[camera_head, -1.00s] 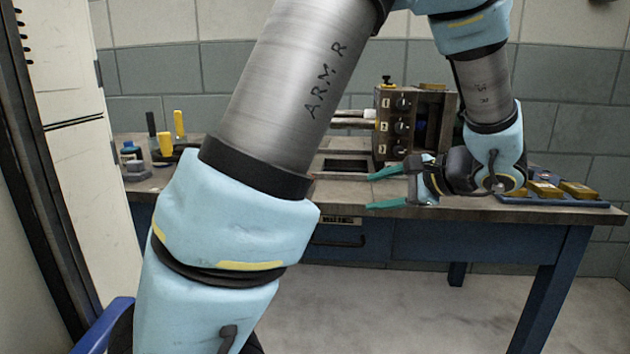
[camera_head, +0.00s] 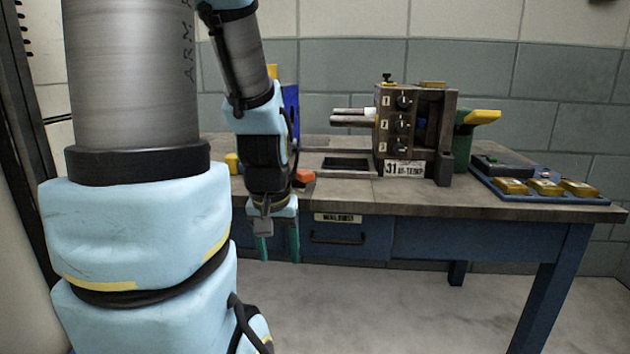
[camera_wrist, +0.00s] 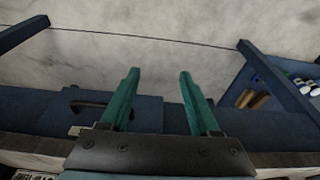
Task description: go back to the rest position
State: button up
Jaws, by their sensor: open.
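My gripper (camera_head: 278,248) hangs in front of the workbench's front edge, fingers pointing down. Its two green fingers are apart with nothing between them. In the wrist view my gripper (camera_wrist: 157,90) shows the same gap, with bare floor and the blue bench front beyond it. My arm is folded on the left side of the head view and hides the left part of the bench.
The workbench (camera_head: 480,208) has a drawer (camera_head: 338,236) near my gripper. On it stand a mould unit (camera_head: 405,130) with numbered knobs, a green block with a yellow handle (camera_head: 482,117), and a blue tray (camera_head: 560,199) with brass blocks. The floor (camera_head: 400,310) in front is clear.

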notch_tip(320, 180, down, 10)
jog(key=s+g+b, duration=0.1)
jog(key=s+b, duration=0.1)
jog(key=b, duration=0.6)
notch_tip(320, 180, up, 38)
jog(key=p, duration=3.7)
jog(key=shift+w+d+f+p, duration=0.15)
jog(key=shift+w+f+p, duration=0.1)
jog(key=shift+p, duration=0.15)
